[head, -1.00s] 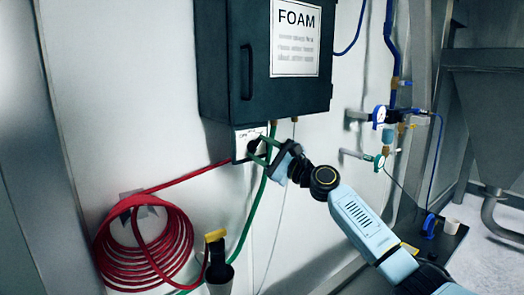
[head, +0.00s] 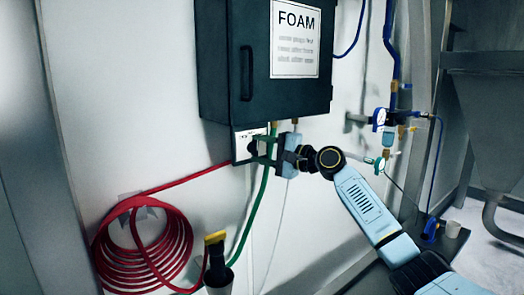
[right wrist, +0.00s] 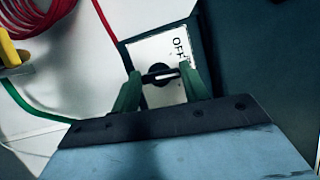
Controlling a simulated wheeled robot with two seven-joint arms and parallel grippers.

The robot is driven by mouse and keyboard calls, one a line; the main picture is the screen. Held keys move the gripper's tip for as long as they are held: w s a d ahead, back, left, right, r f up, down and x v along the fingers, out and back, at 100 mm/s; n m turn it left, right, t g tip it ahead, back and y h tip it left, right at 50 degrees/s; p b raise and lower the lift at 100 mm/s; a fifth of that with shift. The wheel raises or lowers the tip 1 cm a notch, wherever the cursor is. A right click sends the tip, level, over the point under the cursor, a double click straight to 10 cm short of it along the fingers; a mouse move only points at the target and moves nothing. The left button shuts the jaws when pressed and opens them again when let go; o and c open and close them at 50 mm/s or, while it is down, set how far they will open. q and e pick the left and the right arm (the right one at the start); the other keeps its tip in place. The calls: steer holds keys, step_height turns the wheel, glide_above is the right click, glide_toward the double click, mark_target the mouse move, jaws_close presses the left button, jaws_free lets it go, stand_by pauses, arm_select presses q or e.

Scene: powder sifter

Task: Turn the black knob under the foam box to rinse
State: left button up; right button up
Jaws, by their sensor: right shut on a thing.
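The black knob (right wrist: 160,75) sits on a white label plate (right wrist: 143,52) marked OFF, below the dark foam box (head: 222,60). In the head view the knob (head: 254,147) is partly hidden by my gripper. My right gripper (right wrist: 160,77) is at the plate with its two green fingers on either side of the knob, shut on it. The gripper also shows in the head view (head: 259,148), reaching in from the right. A pale bar shows on the knob between the fingertips. My left gripper is not in view.
A red hose coil (head: 112,255) hangs on the wall at lower left. A green hose (head: 262,185) runs down beside the gripper. A yellow-topped nozzle (head: 215,240) stands in a holder below. Blue pipes and gauges (head: 380,118) are at right.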

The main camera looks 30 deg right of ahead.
steer(key=shift+n, duration=0.5)
steer(key=o, duration=1)
steer(key=b+v, duration=0.4)
steer(key=v, duration=0.9)
steer(key=shift+s+r, duration=0.2)
steer(key=shift+r, duration=0.1)
steer(key=shift+f, duration=0.1)
